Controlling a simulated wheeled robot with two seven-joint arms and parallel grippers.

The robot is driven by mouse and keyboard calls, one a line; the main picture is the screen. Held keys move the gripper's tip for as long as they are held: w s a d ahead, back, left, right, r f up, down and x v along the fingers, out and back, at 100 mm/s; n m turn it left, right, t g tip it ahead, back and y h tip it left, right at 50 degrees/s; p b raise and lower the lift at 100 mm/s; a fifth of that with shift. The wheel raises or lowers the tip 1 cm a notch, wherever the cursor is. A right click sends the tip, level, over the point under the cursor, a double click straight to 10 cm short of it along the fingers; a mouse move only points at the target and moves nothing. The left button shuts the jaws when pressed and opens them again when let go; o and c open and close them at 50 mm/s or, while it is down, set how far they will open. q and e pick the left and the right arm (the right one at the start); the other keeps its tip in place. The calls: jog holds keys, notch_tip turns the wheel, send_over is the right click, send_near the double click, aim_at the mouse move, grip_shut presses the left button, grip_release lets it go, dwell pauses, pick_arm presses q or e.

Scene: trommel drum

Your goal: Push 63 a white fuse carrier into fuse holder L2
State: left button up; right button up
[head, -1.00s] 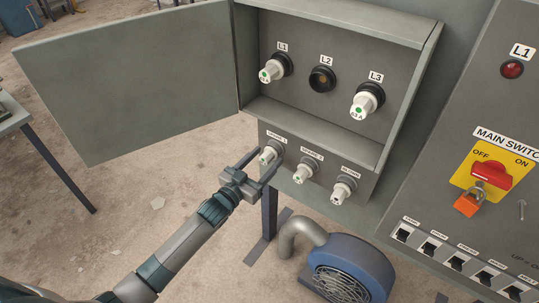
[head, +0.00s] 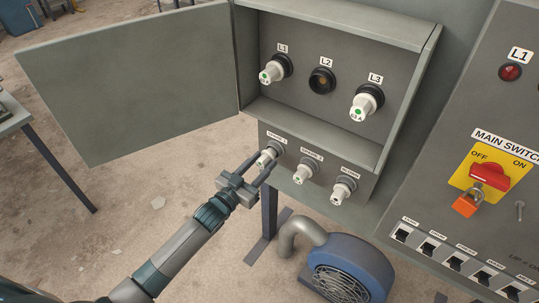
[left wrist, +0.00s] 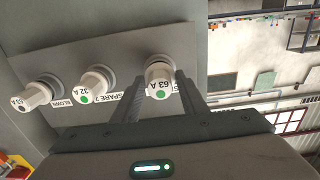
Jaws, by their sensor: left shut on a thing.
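The white 63 A fuse carrier (left wrist: 158,83) sits in the leftmost spare holder below the open box, and it also shows in the head view (head: 266,158). My left gripper (head: 260,166) has its fingers on both sides of this carrier and is shut on it. In the left wrist view the fingers (left wrist: 157,98) flank the carrier. Fuse holder L2 (head: 322,80) is an empty dark socket in the middle of the box's upper row. White carriers sit in L1 (head: 272,71) and L3 (head: 363,104). My right gripper is not in view.
A 32 A carrier (head: 303,172) and a carrier in the holder marked blown (head: 343,190) sit to the right. The box door (head: 125,80) stands open at left. A switch panel (head: 470,120) stands at right, a blue blower (head: 350,268) below.

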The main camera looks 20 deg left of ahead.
aim_at(260, 165)
pick_arm(q)
jog(key=shift+p+v, duration=0.8)
jog(key=shift+v, duration=1.35)
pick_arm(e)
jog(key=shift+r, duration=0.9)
pick_arm(q)
jog(key=shift+s, duration=0.2)
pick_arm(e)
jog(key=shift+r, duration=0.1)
pick_arm(q)
jog(key=shift+p+v, duration=0.95)
jog(key=shift+v, duration=1.4)
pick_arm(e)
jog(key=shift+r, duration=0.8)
pick_arm(q)
jog(key=shift+r, duration=0.1)
